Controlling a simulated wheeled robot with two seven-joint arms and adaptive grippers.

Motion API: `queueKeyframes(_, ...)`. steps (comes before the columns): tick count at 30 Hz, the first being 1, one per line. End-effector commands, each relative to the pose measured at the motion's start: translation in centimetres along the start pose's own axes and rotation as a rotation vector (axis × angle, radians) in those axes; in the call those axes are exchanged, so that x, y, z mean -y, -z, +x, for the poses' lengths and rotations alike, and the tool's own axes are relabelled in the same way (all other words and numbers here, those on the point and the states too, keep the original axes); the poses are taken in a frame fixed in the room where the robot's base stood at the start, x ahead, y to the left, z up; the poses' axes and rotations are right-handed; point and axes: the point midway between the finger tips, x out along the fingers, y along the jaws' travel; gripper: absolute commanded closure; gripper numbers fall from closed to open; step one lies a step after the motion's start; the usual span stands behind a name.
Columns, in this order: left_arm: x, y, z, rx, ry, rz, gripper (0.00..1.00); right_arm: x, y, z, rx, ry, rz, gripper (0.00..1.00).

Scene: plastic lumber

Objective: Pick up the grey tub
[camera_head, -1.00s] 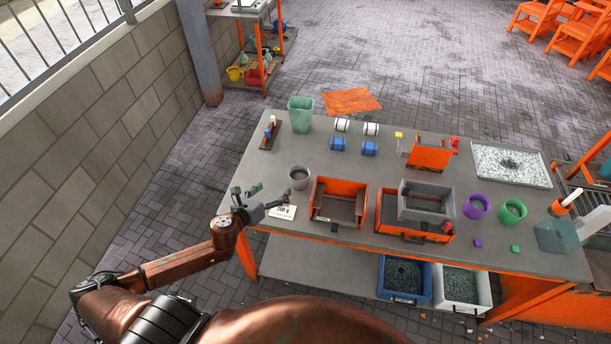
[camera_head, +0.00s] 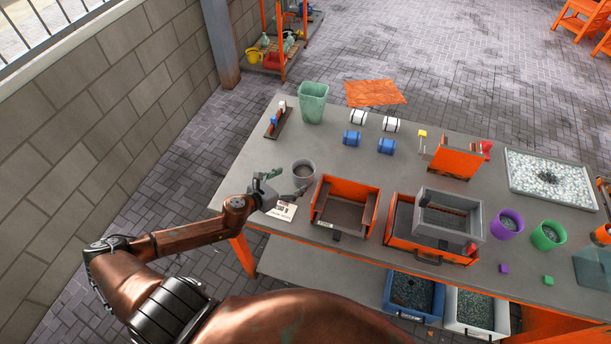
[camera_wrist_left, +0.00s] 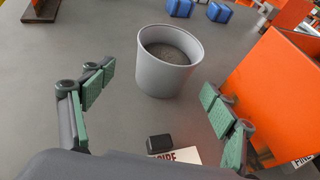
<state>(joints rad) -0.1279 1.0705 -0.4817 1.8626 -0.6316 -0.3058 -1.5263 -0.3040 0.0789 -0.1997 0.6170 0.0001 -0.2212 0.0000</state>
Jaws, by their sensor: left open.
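The grey tub (camera_head: 304,174) stands upright on the grey table, left of an orange tray. It is a small round tub with dark granular material inside. In the left wrist view the grey tub (camera_wrist_left: 167,72) stands ahead, between the lines of the two fingers and a little beyond their tips. My left gripper (camera_head: 284,183) is open, low over the table, just left of and in front of the tub. In the left wrist view its green-padded fingers (camera_wrist_left: 158,86) are spread wide with nothing between them. My right gripper is not in view.
The orange tray (camera_head: 322,209) stands close to the right of the tub. A printed card (camera_head: 283,211) and a small black block (camera_wrist_left: 159,142) lie near the gripper. A green bin (camera_head: 313,103) and blue rolls (camera_head: 351,138) stand farther back. Table space behind the tub is clear.

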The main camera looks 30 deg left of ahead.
Motion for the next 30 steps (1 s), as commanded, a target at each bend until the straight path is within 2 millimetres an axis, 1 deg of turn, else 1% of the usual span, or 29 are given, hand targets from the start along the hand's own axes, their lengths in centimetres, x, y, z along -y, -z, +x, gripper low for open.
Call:
queueKeyframes(1, 0.1, -0.2, 0.7, 0.003, 0.002, 0.0, 0.21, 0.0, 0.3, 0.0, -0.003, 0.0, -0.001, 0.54)
queueKeyframes(4, 0.3, -0.3, 1.8, 0.003, 0.004, 0.001, 0.21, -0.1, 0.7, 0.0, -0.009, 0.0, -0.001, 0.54)
queueKeyframes(8, 0.4, -0.3, 3.1, 0.003, 0.005, 0.0, 0.21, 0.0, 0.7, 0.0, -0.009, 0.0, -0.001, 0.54)
queueKeyframes(12, 0.7, -0.2, 5.3, 0.004, 0.005, -0.001, 0.21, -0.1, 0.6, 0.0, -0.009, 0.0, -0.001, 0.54)
queueKeyframes(16, 0.5, -0.1, 6.7, 0.002, 0.002, -0.001, 0.21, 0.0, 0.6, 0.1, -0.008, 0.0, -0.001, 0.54)
queueKeyframes(19, 0.5, 0.0, 7.2, 0.001, 0.002, 0.0, 0.21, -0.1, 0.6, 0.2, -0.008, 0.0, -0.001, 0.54)
queueKeyframes(25, 0.5, 0.0, 7.2, 0.0, 0.001, 0.0, 0.21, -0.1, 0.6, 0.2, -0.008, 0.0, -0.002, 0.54)
queueKeyframes(30, 0.4, 0.0, 7.1, 0.0, 0.001, 0.0, 0.32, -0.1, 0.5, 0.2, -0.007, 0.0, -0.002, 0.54)
